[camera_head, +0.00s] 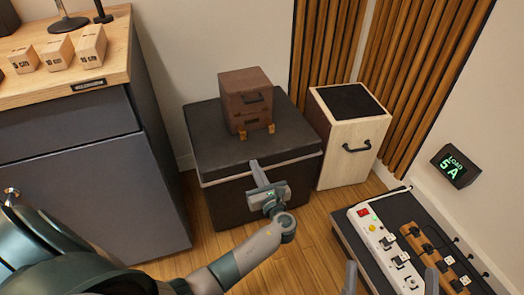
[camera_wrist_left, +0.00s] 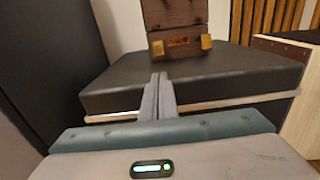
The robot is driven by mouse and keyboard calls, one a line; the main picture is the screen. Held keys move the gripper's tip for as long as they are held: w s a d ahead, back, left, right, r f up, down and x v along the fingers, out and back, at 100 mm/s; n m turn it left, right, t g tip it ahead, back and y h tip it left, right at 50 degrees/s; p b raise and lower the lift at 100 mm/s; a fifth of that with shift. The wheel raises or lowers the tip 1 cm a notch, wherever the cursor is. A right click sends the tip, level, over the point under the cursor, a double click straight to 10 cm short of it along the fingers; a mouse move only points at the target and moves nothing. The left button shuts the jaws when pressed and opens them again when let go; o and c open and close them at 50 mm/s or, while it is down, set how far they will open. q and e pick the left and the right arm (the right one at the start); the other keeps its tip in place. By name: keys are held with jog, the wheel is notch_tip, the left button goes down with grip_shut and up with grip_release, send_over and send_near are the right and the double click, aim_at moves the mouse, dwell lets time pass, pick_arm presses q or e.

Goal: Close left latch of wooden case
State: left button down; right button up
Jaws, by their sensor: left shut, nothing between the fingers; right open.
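The brown wooden case (camera_head: 247,96) stands upright on a dark box (camera_head: 215,150), with a dark handle on its front. Two brass latches sit low on its front: the left latch (camera_head: 242,134) and the right latch (camera_head: 271,128). In the left wrist view the left latch (camera_wrist_left: 158,48) and right latch (camera_wrist_left: 206,42) show beyond my fingers. I cannot tell how far each latch is swung. My left gripper (camera_head: 254,164) is shut and empty, in front of and below the left latch, apart from it. It also shows in the left wrist view (camera_wrist_left: 159,77). My right gripper (camera_head: 390,278) is open and empty at the bottom right.
A pale wooden cabinet (camera_head: 335,172) with a black handle stands right of the dark box. A power strip (camera_head: 378,240) and a wooden socket block lie on a low dark surface at the right. A desk (camera_head: 75,80) with small wooden boxes stands at the left.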

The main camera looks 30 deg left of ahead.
aim_at(246, 152)
pick_arm(q)
jog(key=shift+a, duration=0.1)
jog(key=b+x, duration=0.2)
jog(key=x, duration=0.6)
jog(key=shift+w+a, duration=0.2)
jog(key=shift+a, duration=0.05)
jog(key=shift+w+a, duration=0.45)
jog(key=shift+a, duration=0.05)
pick_arm(e)
jog(key=shift+d+r+t, duration=0.4)
jog(key=shift+r+t, duration=0.25)
jog(key=shift+r, duration=0.2)
jog(key=shift+d+r+t, duration=0.45)
jog(key=shift+r+t, duration=0.15)
jog(key=shift+r, duration=0.2)
jog(key=shift+d+r+t, duration=0.4)
jog(key=shift+r+t, duration=0.25)
jog(key=shift+r, duration=0.2)
